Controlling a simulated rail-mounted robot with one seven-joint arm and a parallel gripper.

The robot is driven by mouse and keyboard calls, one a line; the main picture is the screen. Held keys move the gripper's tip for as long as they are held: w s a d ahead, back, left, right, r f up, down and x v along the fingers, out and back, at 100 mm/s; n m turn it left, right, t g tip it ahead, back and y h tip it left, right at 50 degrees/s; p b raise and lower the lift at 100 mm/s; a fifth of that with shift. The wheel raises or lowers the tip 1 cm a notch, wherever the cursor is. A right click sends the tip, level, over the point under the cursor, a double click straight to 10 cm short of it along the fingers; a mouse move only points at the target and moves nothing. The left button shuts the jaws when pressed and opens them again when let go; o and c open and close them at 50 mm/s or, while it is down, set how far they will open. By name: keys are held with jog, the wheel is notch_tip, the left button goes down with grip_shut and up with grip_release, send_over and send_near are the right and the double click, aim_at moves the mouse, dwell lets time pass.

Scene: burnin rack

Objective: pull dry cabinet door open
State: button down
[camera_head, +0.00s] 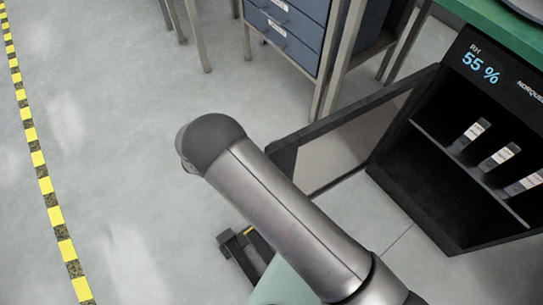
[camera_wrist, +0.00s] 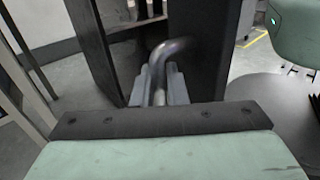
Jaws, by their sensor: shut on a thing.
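The black dry cabinet (camera_head: 405,205) stands at the right in the head view, with its interior in sight. Its dark-framed door with a clear pane (camera_head: 350,137) stands wide open, swung out to the left from the cabinet's left side. My arm covers part of the door's outer end, and the handle is hidden there. In the wrist view, my gripper (camera_wrist: 160,90) is shut on the curved metal door handle (camera_wrist: 174,48). The dark door frame (camera_wrist: 200,50) is right behind the handle.
White-labelled items (camera_head: 500,157) stand on the cabinet shelf. A blue drawer unit (camera_head: 290,30) and metal-legged benches are behind the door. A yellow-black floor stripe (camera_head: 45,185) runs along the left. The floor between stripe and arm is clear.

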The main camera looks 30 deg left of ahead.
jog(key=shift+w+d, duration=0.1)
jog(key=shift+w, duration=0.15)
jog(key=c, duration=1.6)
grip_release()
jog(key=shift+o, duration=0.2)
